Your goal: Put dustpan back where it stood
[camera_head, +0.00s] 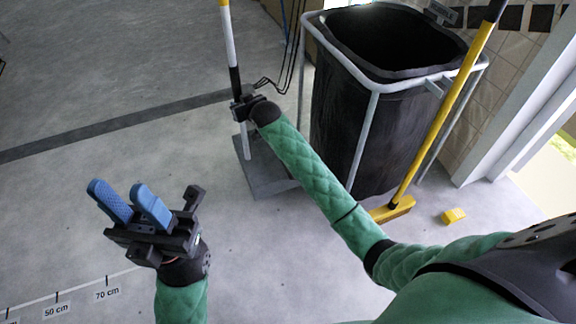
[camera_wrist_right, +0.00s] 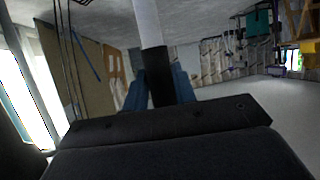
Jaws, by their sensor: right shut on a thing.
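The dustpan has a grey pan (camera_head: 262,180) low beside the left side of the bin and a long, nearly upright handle (camera_head: 230,45) in white, black and yellow. I cannot tell whether the pan touches the floor. My right gripper (camera_head: 242,101) is shut on the handle's black section. In the right wrist view the handle (camera_wrist_right: 148,22) rises from between the blue fingers (camera_wrist_right: 160,92). My left gripper (camera_head: 132,204) is open and empty, its blue fingers apart, above the floor to the left, away from the dustpan.
A black bin (camera_head: 385,110) in a grey metal frame stands right of the dustpan. Thin black cables (camera_head: 290,60) hang behind the dustpan. The floor at left is clear, with a marked scale (camera_head: 80,290).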

